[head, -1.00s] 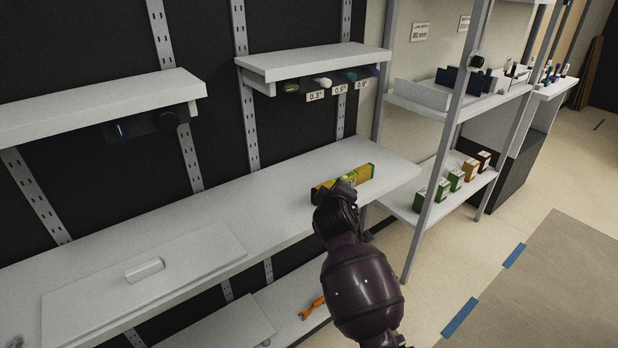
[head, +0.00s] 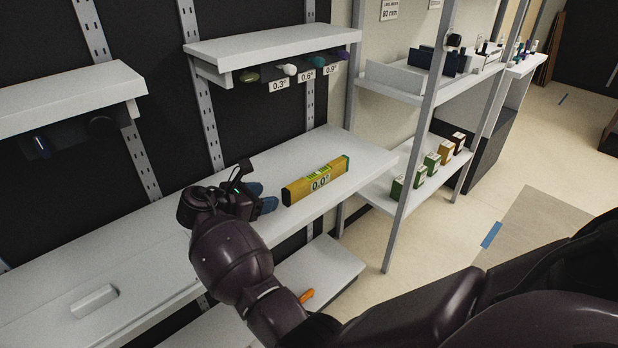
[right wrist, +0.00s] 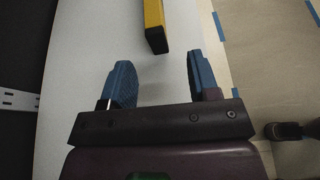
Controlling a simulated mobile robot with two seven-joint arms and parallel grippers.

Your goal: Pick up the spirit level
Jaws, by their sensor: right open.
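The spirit level (head: 316,182) is a yellow bar with green parts and a 0.0° readout, lying on the white shelf near its right end. Its near end also shows at the top of the right wrist view (right wrist: 155,27), ahead of the fingers and roughly between their lines. My right gripper (head: 264,197) is to the left of the level, low over the shelf. Its two blue fingers are apart and empty in the right wrist view (right wrist: 158,80), with a gap to the level. My left gripper is not in view.
The white shelf (head: 300,148) is clear around the level. A smaller shelf (head: 270,45) with labels overhangs at the back. A metal post (head: 425,120) stands at right, by a lower shelf with several small boxes (head: 432,163). An orange object (head: 307,295) lies below.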

